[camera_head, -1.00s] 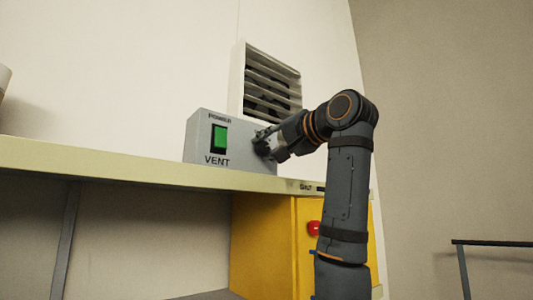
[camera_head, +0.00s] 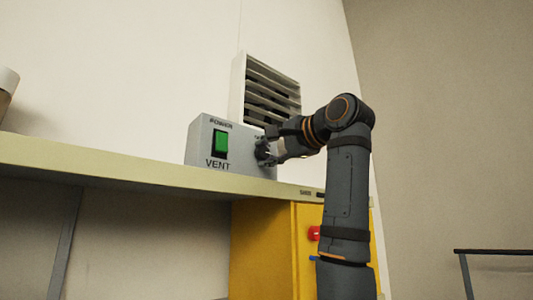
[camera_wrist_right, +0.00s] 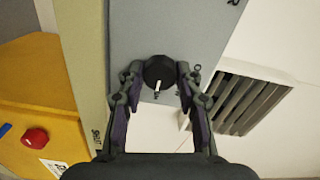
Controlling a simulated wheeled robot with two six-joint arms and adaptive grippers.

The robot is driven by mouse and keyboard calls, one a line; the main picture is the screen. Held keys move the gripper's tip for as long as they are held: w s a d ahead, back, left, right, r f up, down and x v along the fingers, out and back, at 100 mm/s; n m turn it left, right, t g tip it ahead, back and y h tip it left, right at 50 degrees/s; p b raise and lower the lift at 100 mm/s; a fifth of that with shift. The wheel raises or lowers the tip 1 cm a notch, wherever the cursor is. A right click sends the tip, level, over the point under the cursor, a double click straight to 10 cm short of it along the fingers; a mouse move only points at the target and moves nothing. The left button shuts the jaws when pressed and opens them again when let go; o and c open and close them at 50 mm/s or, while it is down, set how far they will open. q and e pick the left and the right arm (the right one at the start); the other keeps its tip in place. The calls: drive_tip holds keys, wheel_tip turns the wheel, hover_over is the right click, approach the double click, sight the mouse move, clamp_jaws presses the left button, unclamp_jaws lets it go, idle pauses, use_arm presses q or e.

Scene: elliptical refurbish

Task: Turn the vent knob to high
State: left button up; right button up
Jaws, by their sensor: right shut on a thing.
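The vent control box (camera_head: 206,160) is grey, with a green power switch (camera_head: 220,143) above the word VENT, and stands on the shelf. In the right wrist view the round black vent knob (camera_wrist_right: 159,70) with a white pointer mark sits on the box face (camera_wrist_right: 160,25). My right gripper (camera_head: 264,152) is at the right part of the box face; in the wrist view its two fingers (camera_wrist_right: 158,76) are shut on the knob from both sides. Small markings beside the knob are too small to read. In the head view the gripper hides the knob. My left gripper is not in view.
The pale shelf (camera_head: 120,171) runs under the box. A louvred vent grille (camera_head: 271,90) is on the wall behind. A yellow cabinet (camera_head: 262,245) with a red button (camera_head: 314,233) is below. A rail (camera_head: 490,252) stands at right.

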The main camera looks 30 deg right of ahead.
idle(0.3)
drive_tip(key=o, duration=1.2)
drive_tip(key=shift+s+d, duration=0.1)
drive_tip(key=shift+c, duration=0.2)
drive_tip(key=shift+s, duration=0.1)
drive_tip(key=s, duration=1.1)
drive_tip(key=shift+s+d, duration=0.4)
drive_tip(key=shift+d, duration=0.05)
